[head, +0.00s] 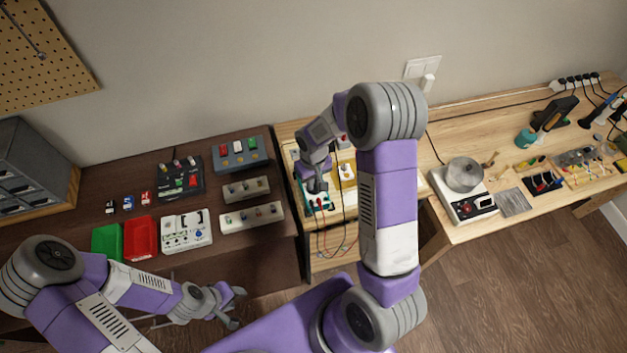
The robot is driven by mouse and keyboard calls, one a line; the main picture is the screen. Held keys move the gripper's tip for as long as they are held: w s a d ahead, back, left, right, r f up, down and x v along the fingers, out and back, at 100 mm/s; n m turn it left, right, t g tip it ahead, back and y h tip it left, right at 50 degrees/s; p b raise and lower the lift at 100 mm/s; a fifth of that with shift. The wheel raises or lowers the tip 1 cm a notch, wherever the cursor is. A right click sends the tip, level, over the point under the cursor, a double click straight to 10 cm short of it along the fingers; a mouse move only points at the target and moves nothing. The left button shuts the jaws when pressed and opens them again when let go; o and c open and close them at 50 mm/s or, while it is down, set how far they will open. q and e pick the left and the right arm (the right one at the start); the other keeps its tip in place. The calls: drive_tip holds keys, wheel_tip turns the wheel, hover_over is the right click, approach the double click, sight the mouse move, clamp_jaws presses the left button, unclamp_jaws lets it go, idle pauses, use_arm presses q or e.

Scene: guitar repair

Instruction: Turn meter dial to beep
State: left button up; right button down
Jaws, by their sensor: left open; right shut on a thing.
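The meter (324,208) is a small teal-edged device on the light wooden bench, with red and dark spots on its near part. Red and dark leads run down from it. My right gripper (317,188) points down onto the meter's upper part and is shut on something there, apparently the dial. The dial itself is hidden by the fingers, so I cannot see its setting. My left gripper (238,308) is open and empty, low in front of the dark bench's edge and apart from the meter.
A yellow-and-white part (346,172) lies beside my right gripper. A hot plate (470,207) with a metal pot (463,174) stands on the right bench.

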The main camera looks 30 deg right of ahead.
drive_tip(key=n, duration=0.5)
drive_tip(key=shift+a, duration=0.1)
drive_tip(key=n, duration=0.6)
drive_tip(key=shift+a, duration=0.1)
drive_tip(key=shift+n, duration=0.4)
drive_tip(key=c, duration=1.1)
unclamp_jaws()
drive_tip(key=shift+s, duration=0.1)
drive_tip(key=shift+c, duration=0.2)
wheel_tip(320, 180, up, 8)
drive_tip(key=shift+f+p, duration=0.2)
drive_tip(key=shift+p, duration=0.15)
